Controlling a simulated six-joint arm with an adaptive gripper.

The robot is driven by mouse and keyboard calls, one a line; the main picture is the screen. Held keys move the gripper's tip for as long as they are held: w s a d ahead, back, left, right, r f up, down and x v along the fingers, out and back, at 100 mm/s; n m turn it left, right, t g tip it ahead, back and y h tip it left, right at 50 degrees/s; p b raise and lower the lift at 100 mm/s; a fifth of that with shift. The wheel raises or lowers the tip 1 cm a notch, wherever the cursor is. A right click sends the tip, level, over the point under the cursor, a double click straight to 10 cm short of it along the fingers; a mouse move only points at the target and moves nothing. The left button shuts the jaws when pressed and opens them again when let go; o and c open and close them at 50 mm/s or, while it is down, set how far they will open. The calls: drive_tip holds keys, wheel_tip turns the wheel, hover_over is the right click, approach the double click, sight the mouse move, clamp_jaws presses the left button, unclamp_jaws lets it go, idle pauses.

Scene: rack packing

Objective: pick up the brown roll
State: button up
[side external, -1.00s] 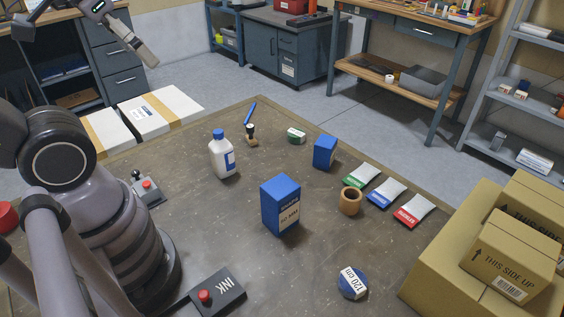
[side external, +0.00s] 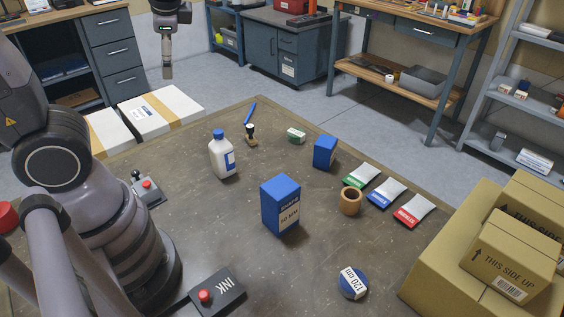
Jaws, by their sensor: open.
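The brown roll (side external: 350,201) is a short tan-brown ring with a dark hollow. It stands on the table right of the larger blue box (side external: 281,205) and just left of the sachets. Nothing touches it that I can see. My gripper (side external: 168,72) is up at the top left of the view, pointing down, high and far from the roll. It is open and holds nothing; the finger gap is hard to make out from this side.
A white bottle (side external: 222,155), a stamp (side external: 251,136), a green-and-white block (side external: 296,136) and a small blue box (side external: 324,152) stand behind. Several sachets (side external: 384,192) lie right of the roll. A blue-white tape roll (side external: 352,283) is in front. Cardboard boxes (side external: 430,262) fill the right.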

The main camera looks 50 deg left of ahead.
sight(356, 190)
drive_tip(key=w+d+f+m+t+y, duration=0.3)
drive_tip(key=w+m, duration=0.2)
drive_tip(key=w, duration=0.2)
drive_tip(key=w+d+f+m+t+y, duration=0.25)
drive_tip(key=w+f+m, duration=0.2)
drive_tip(key=w, duration=0.25)
drive_tip(key=w+d+f+m+t+y, duration=0.2)
drive_tip(key=w+m+t+y, duration=0.1)
drive_tip(key=w+m, duration=0.35)
drive_tip(key=w+d+f+m+t+h, duration=0.2)
drive_tip(key=d+f+m+t+h, duration=0.85)
drive_tip(key=d+f, duration=0.7)
drive_tip(key=f, duration=0.2)
drive_tip(key=f+m+g, duration=0.1)
drive_tip(key=f, duration=0.2)
drive_tip(key=a+f+m+g, duration=0.1)
drive_tip(key=f, duration=0.2)
drive_tip(key=shift+w+f, duration=0.15)
drive_tip(key=shift+f, duration=0.1)
drive_tip(key=shift+x, duration=3.8)
drive_tip(key=shift+d, duration=0.15)
